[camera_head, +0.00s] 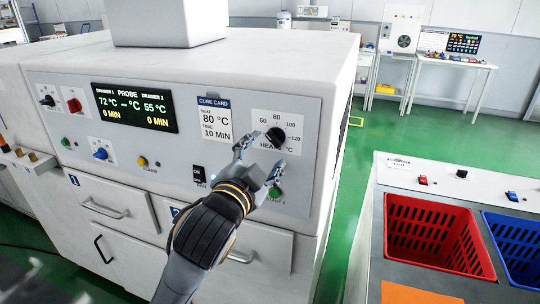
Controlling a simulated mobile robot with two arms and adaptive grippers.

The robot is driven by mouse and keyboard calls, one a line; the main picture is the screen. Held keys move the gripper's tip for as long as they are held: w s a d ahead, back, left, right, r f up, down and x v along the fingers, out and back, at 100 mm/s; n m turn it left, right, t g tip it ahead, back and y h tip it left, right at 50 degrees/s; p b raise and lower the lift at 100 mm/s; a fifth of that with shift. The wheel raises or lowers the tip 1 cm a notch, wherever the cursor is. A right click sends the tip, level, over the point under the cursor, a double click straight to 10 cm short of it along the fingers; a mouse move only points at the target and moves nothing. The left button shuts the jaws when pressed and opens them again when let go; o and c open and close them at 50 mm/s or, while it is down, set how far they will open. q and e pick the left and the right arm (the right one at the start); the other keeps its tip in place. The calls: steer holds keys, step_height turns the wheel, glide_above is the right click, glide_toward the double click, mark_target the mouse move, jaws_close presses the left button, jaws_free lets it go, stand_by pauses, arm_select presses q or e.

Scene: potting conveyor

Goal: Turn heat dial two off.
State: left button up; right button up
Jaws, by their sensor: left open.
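Heat dial two (276,136) is a black knob on a white plate at the right of the oven's front panel. Marks 60, 80, 100 and 120 ring it, and the word HEAT below is partly covered. Which mark it points to is too small to tell. My left gripper (265,156) is open and empty, its two fingers spread just below and left of the dial. One fingertip is close to the dial's plate; I cannot tell whether it touches. My right gripper is not in view.
Left of the gripper are a cure card (215,119), a display (135,107) and a black switch (198,175). A green start button (274,193) sits below the fingers. Drawers (112,207) lie beneath. A red crate (437,236) and blue crate (517,245) stand right.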

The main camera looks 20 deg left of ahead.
mark_target(272, 141)
arm_select(q)
steer(key=shift+w+r, duration=0.15)
steer(key=shift+w, duration=1.75)
steer(key=c, duration=1.2)
